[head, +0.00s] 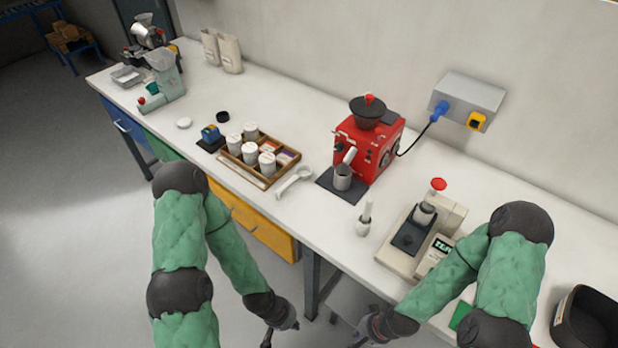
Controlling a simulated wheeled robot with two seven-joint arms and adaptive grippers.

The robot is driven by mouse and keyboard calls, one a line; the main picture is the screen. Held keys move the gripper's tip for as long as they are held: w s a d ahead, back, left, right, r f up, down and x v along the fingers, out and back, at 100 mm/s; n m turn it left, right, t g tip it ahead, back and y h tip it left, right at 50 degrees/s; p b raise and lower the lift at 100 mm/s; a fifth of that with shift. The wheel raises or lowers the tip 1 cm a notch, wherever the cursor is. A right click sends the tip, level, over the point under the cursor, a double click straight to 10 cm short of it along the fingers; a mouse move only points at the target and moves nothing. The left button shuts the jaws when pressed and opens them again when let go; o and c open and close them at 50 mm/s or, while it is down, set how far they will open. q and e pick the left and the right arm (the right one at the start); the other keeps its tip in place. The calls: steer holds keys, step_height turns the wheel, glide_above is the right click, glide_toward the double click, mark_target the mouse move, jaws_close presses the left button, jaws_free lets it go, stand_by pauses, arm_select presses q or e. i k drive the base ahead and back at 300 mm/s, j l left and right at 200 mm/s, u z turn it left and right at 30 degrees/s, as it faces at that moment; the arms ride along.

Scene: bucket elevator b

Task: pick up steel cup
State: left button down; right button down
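A steel-grey cup (342,177) stands on a dark mat in front of the red grinder, under its pale spout. Which cup the task means is not certain. A smaller light cup (363,226) with a pale handle or brush standing in it is nearer the bench's front edge. My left gripper (279,337) is low at the bottom of the view, off the bench's front. My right gripper (358,335) is to its right, also low and short of the cups. Both are small and partly cut off by the frame, so their finger openings are unclear.
The red grinder (366,145) stands behind the cup. A beige press-like device (412,255) is to the right, and a wooden tray (240,170) of white jars to the left. A white scoop-like tool (294,181) lies between tray and grinder. A black bin (588,322) is at lower right.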

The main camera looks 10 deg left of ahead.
mark_target(342, 173)
steer(key=k+j+z, duration=0.1)
steer(key=j+z, duration=0.35)
steer(key=k+j+z, duration=0.1)
steer(key=j+z, duration=0.35)
